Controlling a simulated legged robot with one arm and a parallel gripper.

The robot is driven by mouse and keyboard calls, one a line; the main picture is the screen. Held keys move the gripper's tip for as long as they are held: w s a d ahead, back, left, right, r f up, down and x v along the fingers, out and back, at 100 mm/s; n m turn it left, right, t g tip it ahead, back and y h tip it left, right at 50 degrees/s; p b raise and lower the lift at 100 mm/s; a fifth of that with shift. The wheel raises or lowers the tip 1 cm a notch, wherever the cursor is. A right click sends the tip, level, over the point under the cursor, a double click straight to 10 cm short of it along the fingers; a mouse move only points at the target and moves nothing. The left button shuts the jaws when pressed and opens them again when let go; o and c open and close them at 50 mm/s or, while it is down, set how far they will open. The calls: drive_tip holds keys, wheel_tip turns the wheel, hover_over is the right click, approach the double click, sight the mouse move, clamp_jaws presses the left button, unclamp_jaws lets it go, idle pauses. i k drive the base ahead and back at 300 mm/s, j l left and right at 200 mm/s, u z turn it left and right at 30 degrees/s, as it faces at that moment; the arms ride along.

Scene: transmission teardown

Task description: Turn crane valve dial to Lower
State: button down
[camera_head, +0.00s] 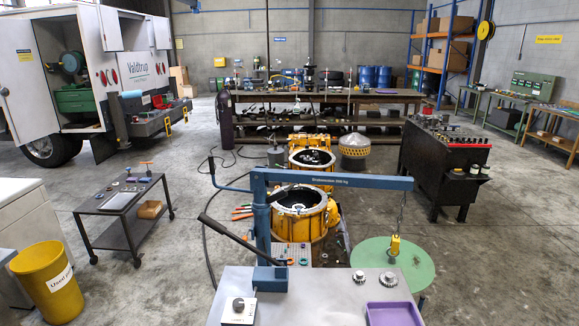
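The blue crane (264,225) stands on a grey steel table, its boom (335,182) reaching right. A black-tipped lever (238,239) slopes up and left from its base. A dark round knob, which looks like the valve dial (238,304), sits on a pale box at the table's front left. The dial's markings and setting are too small to read. A yellow hook block (395,246) hangs on a chain from the boom's right end, with nothing clearly on it. My gripper is not in view.
The grey table (325,290) also holds two small metal gears (388,279) and a purple tray (393,314). A round green surface (392,262) lies behind it. Yellow housings (298,225) stand beyond the crane. A yellow bin (48,285) is at left. Floor is open at right.

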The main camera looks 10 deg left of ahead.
sight(238, 304)
drive_tip(key=j, duration=0.55)
drive_tip(key=i+j, duration=0.1)
drive_tip(key=j, duration=0.45)
drive_tip(key=i+j+u, duration=0.1)
drive_tip(key=j, duration=1)
drive_tip(key=i+j, duration=0.15)
drive_tip(key=j, duration=0.4)
drive_tip(key=i+j, duration=0.35)
drive_tip(key=j, duration=0.25)
drive_tip(key=z, duration=0.95)
